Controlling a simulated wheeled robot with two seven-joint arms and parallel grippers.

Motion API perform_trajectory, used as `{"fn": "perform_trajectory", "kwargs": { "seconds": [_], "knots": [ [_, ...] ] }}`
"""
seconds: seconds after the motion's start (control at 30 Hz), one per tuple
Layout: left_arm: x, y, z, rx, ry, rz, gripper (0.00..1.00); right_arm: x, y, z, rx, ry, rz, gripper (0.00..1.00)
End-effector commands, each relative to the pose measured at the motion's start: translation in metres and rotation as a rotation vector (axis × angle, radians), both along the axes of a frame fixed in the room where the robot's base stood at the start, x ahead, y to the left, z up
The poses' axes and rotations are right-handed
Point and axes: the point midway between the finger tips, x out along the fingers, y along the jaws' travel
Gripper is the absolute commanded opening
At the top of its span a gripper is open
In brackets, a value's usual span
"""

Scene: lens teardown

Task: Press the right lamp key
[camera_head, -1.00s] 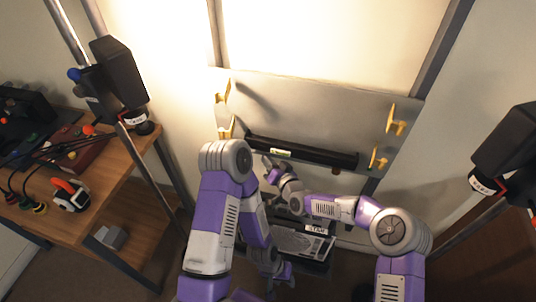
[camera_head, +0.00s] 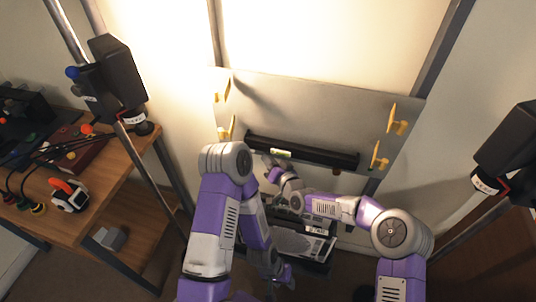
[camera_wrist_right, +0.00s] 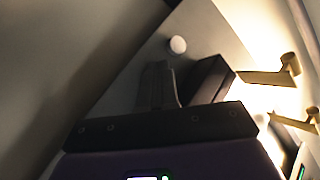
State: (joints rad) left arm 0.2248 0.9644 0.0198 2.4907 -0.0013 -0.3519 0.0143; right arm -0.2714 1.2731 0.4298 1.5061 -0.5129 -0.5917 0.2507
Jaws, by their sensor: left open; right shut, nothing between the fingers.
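A pale round knob or button (camera_wrist_right: 177,45) shows on a grey surface in the right wrist view. I cannot tell for sure whether it is the right lamp key. The shut fingers of my right gripper (camera_wrist_right: 159,68) are empty and point toward it, just below it in the picture; contact cannot be judged. In the head view my right gripper (camera_head: 271,166) is at the lower edge of the grey panel, by the left part of a black bar (camera_head: 300,152). My left gripper (camera_head: 281,277) is low, partly hidden by my arm; it is open.
Yellow brackets (camera_head: 396,124) stand out from the grey panel (camera_head: 340,105) on both sides. Black lamp heads flank it, one at left (camera_head: 120,75), one at right (camera_head: 508,145). A wooden bench (camera_head: 120,190) with tools and cables is at left. A dark tray lies below my right forearm.

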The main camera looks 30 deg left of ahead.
Motion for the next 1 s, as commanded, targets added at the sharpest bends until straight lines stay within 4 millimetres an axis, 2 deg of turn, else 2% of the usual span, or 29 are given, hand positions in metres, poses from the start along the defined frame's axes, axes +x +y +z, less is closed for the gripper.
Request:
{"fn": "perform_trajectory", "kwargs": {
  "seconds": [0.4, 0.8, 1.0],
  "knots": [
    [0.0, 0.0, -0.003, 0.0, 0.0, 0.0, 0.43, 0.002, 0.0, 0.0, 0.0, 0.0, 0.0, 0.0],
    [0.0, 0.0, 0.0, 0.0, 0.0, 0.0, 0.43, -0.014, -0.004, 0.001, 0.0, -0.001, 0.0, 0.0],
    [0.0, 0.0, -0.001, 0.0, 0.0, 0.0, 0.43, -0.015, -0.004, 0.0, -0.001, -0.001, 0.0, 0.0]
  ]
}}
